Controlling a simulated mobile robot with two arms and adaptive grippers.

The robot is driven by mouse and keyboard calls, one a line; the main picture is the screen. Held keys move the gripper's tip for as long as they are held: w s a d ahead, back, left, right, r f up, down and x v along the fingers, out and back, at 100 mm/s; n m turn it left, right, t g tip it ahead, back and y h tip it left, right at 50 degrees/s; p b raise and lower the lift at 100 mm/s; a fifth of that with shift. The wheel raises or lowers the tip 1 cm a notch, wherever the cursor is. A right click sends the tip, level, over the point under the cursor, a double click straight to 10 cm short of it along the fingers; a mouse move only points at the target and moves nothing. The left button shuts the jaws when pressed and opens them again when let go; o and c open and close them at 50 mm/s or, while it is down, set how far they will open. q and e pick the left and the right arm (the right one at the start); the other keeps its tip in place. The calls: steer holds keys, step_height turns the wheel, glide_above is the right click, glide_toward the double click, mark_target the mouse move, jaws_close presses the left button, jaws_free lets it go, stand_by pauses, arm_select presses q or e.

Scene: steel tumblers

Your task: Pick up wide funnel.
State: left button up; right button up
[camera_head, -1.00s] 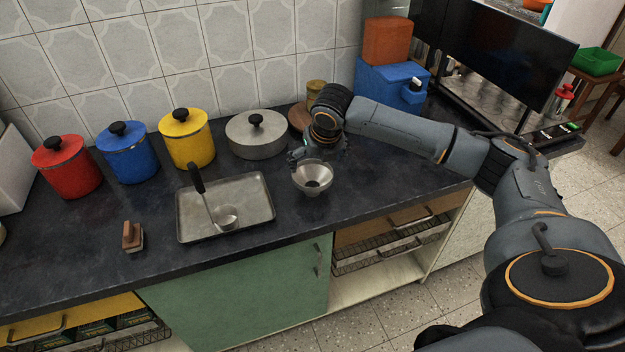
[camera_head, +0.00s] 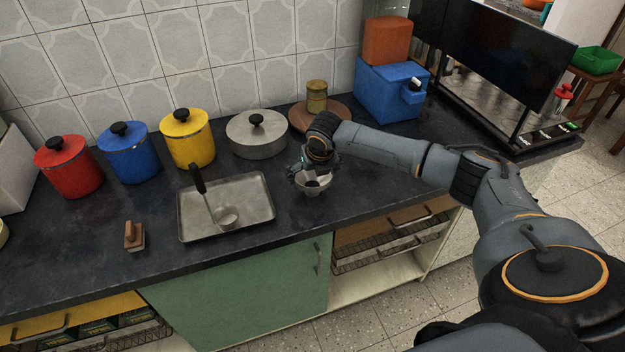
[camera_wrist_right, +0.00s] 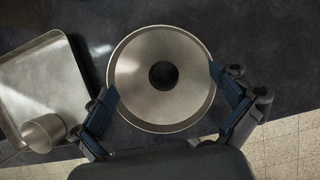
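The wide funnel (camera_head: 313,189) is a steel cone with a broad round rim, on the dark counter right of the metal tray. In the right wrist view the funnel (camera_wrist_right: 150,106) shows from above, with a dark round hole in its middle. My right gripper (camera_head: 313,174) is right over it, pointing down and partly hiding it. In the wrist view the right gripper (camera_wrist_right: 164,84) has its fingers spread wide, one at each side of the rim. The fingertips look at or very near the rim; a firm hold does not show. My left gripper is out of view.
The metal tray (camera_head: 252,187) with a ladle (camera_head: 226,214) lies left of the funnel. A lidded steel pot (camera_head: 258,141) stands behind, and a round wooden board (camera_head: 336,112) with a tan canister is farther back. The counter right of the funnel is clear.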

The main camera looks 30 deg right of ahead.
steer(key=c, duration=0.7)
steer(key=shift+r, duration=0.1)
steer(key=shift+c, duration=0.2)
